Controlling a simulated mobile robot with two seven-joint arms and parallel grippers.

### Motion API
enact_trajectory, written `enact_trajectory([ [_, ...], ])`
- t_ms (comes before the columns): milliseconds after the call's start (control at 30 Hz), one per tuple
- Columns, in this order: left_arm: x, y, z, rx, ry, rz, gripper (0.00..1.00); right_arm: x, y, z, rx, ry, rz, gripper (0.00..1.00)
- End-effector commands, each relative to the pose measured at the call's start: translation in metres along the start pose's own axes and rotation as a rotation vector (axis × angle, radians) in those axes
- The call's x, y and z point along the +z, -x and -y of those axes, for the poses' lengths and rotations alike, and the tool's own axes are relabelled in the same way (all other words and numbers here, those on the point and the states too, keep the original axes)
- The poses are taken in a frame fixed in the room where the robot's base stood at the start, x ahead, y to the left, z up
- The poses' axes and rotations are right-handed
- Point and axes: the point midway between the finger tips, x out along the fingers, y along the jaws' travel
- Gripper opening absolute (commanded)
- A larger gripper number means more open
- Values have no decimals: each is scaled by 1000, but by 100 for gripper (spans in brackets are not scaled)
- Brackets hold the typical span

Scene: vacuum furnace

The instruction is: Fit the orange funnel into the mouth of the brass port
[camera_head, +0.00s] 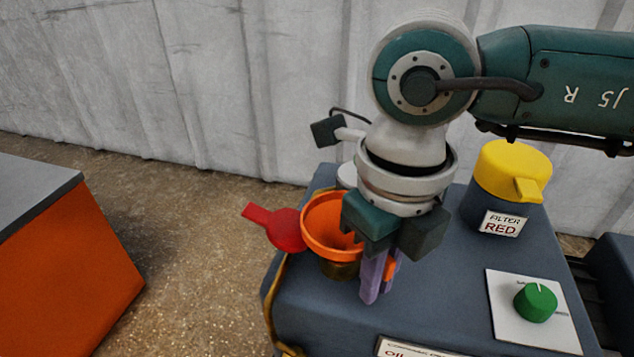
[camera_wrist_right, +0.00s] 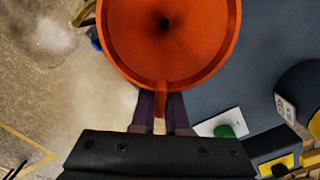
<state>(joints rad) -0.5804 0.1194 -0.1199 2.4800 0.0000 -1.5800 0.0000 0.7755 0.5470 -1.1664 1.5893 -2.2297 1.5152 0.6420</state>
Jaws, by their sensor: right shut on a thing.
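The orange funnel (camera_head: 322,232) is upright, its wide rim facing up. My right gripper (camera_head: 376,280), with purple fingers, is shut on the funnel's tab, at the right side of the bowl. In the right wrist view the funnel (camera_wrist_right: 190,62) shows its inside and dark centre hole, with the tab between the fingers of the gripper (camera_wrist_right: 161,104). The brass port (camera_head: 341,271) shows just below the bowl, mostly hidden by it. I cannot tell whether the funnel's spout is inside the port's mouth. My left gripper is not in view.
A red cap with a handle (camera_head: 283,228) is beside the funnel on the left. A yellow-topped filter (camera_head: 512,170) and a green knob (camera_head: 536,302) stand on the grey-blue machine (camera_head: 420,295) to the right. An orange cabinet (camera_head: 70,255) is at the far left.

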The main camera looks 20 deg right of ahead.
Motion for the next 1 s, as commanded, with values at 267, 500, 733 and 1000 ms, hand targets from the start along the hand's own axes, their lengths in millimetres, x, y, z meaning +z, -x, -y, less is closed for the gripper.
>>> enact_trajectory([
  [267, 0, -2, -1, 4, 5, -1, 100, 0, -3, 0, 0, 0, 0, 0],
  [500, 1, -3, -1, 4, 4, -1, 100, 0, -6, 0, 0, 0, 0, 0],
  [733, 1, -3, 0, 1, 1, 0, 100, 0, -6, 0, 0, 0, 0, 33],
  [1000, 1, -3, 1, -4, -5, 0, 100, 0, -6, 0, 0, 0, 0, 46],
])
